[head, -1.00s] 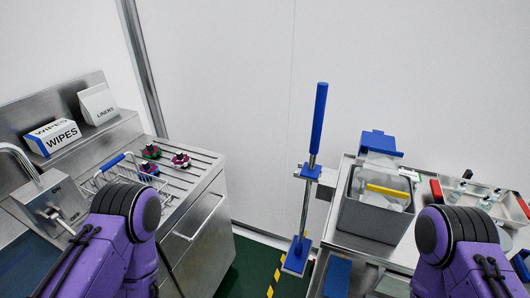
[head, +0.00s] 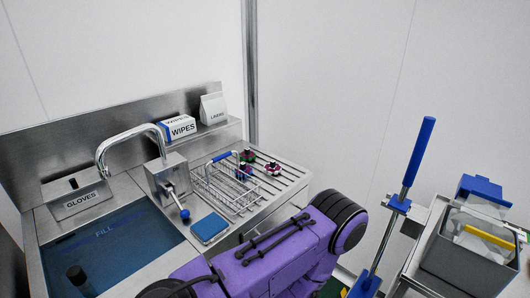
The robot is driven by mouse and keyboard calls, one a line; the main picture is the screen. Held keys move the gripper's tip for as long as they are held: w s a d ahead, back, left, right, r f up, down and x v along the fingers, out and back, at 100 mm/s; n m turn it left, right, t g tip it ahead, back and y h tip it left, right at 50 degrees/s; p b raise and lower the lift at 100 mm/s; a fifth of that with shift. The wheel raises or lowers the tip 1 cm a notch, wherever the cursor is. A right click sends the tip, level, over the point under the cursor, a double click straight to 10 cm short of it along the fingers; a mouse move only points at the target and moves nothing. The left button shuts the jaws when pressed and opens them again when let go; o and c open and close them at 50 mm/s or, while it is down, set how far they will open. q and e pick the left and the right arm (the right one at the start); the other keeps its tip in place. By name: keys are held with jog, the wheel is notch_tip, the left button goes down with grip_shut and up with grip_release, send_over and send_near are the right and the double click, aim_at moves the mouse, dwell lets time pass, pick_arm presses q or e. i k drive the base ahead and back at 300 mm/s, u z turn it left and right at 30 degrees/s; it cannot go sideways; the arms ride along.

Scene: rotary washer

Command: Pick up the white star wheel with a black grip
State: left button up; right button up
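Several small star wheels sit on the ribbed steel drainboard (head: 283,158), behind and right of the wire basket. One looks white with magenta and a black grip (head: 273,168); it is the rightmost. Neither of my grippers is in view; only a purple arm link of mine crosses the lower middle.
A wire basket (head: 225,192) with a blue handle stands left of the wheels. A sink (head: 110,250) with a curved tap (head: 122,140) is further left. A blue sponge (head: 209,228) lies in front. A blue-handled stand (head: 417,160) and grey bin (head: 463,262) are right.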

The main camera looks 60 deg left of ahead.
aim_at(273, 167)
jog(key=k, duration=0.15)
jog(key=u, duration=1.1)
